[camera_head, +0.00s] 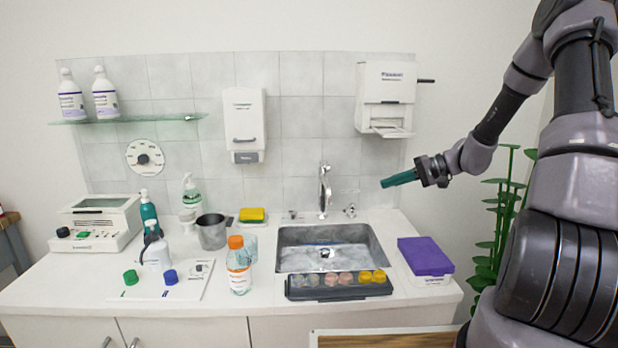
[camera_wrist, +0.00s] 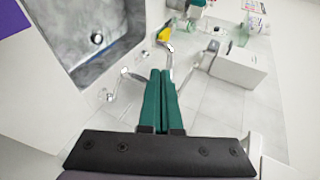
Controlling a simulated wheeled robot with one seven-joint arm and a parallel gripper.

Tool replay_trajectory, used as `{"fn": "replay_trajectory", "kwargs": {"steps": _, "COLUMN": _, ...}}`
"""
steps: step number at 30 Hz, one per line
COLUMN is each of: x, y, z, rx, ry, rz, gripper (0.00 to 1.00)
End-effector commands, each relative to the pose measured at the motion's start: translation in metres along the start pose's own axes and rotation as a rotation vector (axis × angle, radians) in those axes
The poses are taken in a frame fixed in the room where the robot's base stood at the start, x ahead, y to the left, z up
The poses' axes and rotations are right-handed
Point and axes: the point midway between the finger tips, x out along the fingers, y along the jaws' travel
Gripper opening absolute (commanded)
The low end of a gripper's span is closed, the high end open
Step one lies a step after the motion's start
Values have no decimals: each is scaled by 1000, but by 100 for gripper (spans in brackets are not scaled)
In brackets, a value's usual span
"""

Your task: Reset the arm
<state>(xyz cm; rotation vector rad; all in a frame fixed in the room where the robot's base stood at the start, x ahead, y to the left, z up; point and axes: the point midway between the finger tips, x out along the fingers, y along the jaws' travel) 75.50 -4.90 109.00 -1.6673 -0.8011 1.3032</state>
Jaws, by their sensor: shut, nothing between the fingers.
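My arm enters from the right side of the head view, grey and black, bent at the elbow. My gripper (camera_head: 400,179) has green fingers that point left. It hangs in the air right of the faucet, above the right end of the counter. In the wrist view my gripper (camera_wrist: 161,75) shows its two green fingers lying side by side, shut with nothing between them. It touches nothing that I can see.
Below lie the sink (camera_head: 300,261), the faucet (camera_head: 325,190) and a purple-lidded box (camera_head: 425,256). A black tray (camera_head: 305,293) of small jars sits before the sink. A towel dispenser (camera_head: 387,84) hangs above left. A plant (camera_head: 490,245) stands right. Air around the gripper is free.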

Motion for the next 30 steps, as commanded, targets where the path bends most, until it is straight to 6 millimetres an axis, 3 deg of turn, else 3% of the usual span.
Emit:
{"fn": "replay_trajectory", "kwargs": {"steps": 6, "x": -18, "y": -59, "z": 47, "rx": -37, "ry": -89, "rz": 234, "gripper": 0}}
{"fn": "replay_trajectory", "kwargs": {"steps": 15, "x": -63, "y": -126, "z": 116, "rx": -73, "ry": -49, "rz": 546, "gripper": 0}}
{"fn": "replay_trajectory", "kwargs": {"steps": 24, "x": -119, "y": -179, "z": 186, "rx": -112, "ry": 156, "rz": 742, "gripper": 0}}
{"fn": "replay_trajectory", "kwargs": {"steps": 30, "x": -155, "y": -198, "z": 228, "rx": -127, "ry": 328, "rz": 779, "gripper": 0}}
